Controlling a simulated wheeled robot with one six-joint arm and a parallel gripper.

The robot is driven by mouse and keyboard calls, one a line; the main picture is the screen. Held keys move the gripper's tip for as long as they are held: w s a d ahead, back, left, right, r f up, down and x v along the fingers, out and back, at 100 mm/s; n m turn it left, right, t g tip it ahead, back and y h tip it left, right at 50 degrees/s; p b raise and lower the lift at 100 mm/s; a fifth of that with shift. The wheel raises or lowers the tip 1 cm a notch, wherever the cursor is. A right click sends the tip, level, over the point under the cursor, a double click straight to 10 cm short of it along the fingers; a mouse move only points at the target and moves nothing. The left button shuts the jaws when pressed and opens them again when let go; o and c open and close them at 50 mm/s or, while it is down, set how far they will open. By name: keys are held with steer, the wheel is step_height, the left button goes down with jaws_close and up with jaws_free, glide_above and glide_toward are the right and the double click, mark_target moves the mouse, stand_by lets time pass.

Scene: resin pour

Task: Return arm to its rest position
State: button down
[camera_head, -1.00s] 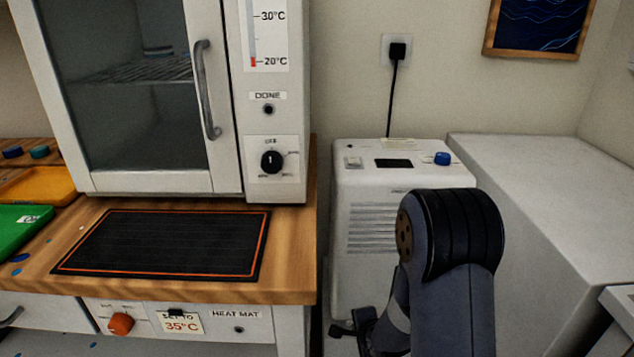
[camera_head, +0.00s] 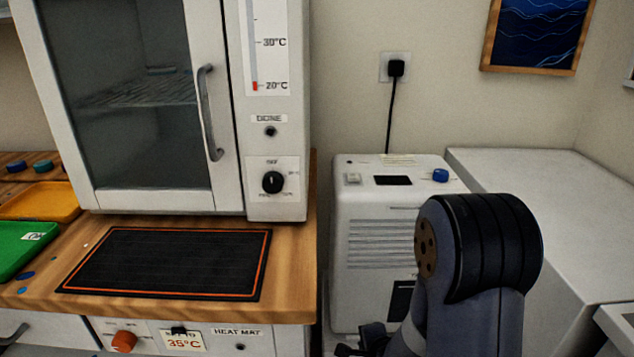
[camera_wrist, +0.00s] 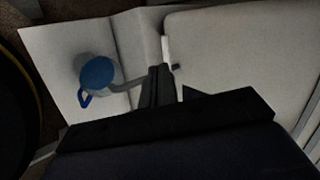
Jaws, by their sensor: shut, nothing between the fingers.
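My gripper (camera_wrist: 160,85) shows in the wrist view with its dark fingers together and nothing between them. My arm (camera_head: 470,260) is folded at the lower right of the head view, its rounded dark joint in front of the white machine. A small dark part of my arm's end shows at the bottom edge, too cut off to tell its state.
The wooden bench carries a black heat mat (camera_head: 170,262) and a white cabinet oven (camera_head: 275,140). A white machine (camera_head: 385,225) and a white box-like unit (camera_head: 540,200) stand right. A blue-topped vessel (camera_wrist: 97,72) sits on a pale surface near the fingers.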

steer(key=a+p+v, duration=0.1)
steer(key=v, duration=0.3)
steer(key=w+d+f+n+y+b, duration=0.1)
steer(key=w+f+n+y+b, duration=0.1)
steer(key=f, duration=0.6)
steer(key=shift+w+d+f+n+g+b, duration=0.15)
steer(key=shift+w+d+n+g+b, duration=0.3)
steer(key=shift+w, duration=0.95)
steer(key=shift+s+d, duration=0.15)
steer(key=shift+s, duration=0.25)
